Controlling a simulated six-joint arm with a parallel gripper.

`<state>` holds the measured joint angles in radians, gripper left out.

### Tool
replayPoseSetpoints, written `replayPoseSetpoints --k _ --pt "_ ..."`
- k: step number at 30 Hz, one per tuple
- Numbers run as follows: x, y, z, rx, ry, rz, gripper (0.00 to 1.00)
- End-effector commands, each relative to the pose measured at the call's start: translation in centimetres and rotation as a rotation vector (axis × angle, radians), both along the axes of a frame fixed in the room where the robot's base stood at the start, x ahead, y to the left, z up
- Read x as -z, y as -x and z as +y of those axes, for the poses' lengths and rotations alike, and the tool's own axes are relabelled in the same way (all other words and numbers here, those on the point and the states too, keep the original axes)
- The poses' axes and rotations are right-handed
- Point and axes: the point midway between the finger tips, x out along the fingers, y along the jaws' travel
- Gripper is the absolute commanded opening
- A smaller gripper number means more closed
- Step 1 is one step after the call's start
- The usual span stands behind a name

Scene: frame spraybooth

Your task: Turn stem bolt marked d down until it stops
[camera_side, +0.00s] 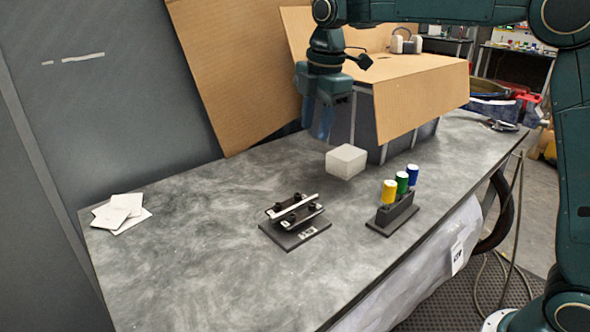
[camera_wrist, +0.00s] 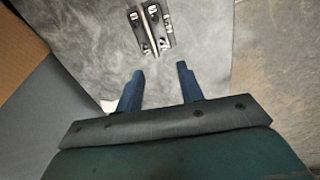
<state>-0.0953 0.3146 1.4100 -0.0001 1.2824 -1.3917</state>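A small fixture (camera_side: 295,222) sits on the grey table, a dark base plate with light bars and dark bolt heads on it. It also shows at the top of the wrist view (camera_wrist: 152,30), beyond my fingertips. A small pale tag is on its base plate; its marking is too small to read, and I cannot tell which bolt is d. My gripper (camera_side: 322,122) hangs above the table, behind the fixture and clear of it. In the wrist view my gripper (camera_wrist: 160,70) has its two blue fingers apart with nothing between them.
A white block (camera_side: 346,161) stands right of the fixture. A dark rack (camera_side: 392,215) with yellow, green and blue cylinders stands farther right. White sheets (camera_side: 122,212) lie at the left. A cardboard-covered box (camera_side: 420,98) stands behind. The table front is clear.

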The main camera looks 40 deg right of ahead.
Motion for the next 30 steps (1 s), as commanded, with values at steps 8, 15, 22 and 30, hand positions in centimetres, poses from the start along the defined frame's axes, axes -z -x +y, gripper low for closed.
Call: replayPoseSetpoints --k 8,15,22,30 --pt "3.9 -5.3 1.6 -0.286 0.033 0.069 0.38" --pt "7.0 -8.3 2.6 -0.488 0.047 0.113 0.38" --pt "8.1 -9.2 3.0 -0.562 0.05 0.127 0.38" --pt "8.4 -9.2 3.0 -0.564 0.05 0.128 0.38"
